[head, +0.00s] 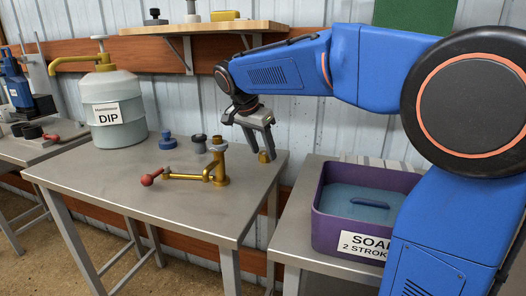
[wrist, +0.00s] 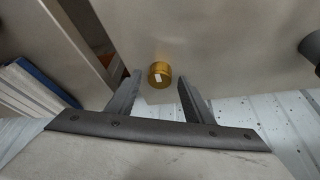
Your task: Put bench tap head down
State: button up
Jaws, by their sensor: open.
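A brass bench tap (head: 219,165) stands on the metal bench. Its arm reaches left to a red ball end (head: 147,180), and a grey piece sits on top of its post. A small brass cylinder (head: 264,157) is at the bench's back right corner. It also shows in the wrist view (wrist: 160,74), with a pale mark on its side; I cannot tell whether it is the tap head. My gripper (head: 260,148) points down over that corner, open, its fingers on either side of the small brass cylinder. Its fingertips also show in the wrist view (wrist: 159,82). Nothing is gripped.
A grey-green DIP container (head: 113,112) with a brass spout stands at the bench's back left. A blue knob (head: 167,141) and a dark-topped grey piece (head: 199,144) stand behind the tap. A purple SOAK tub (head: 328,222) is to the right. A wooden shelf (head: 203,29) hangs above.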

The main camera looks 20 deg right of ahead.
jog(key=v, duration=0.6)
jog(key=shift+r, duration=0.35)
jog(key=shift+s+a, duration=0.1)
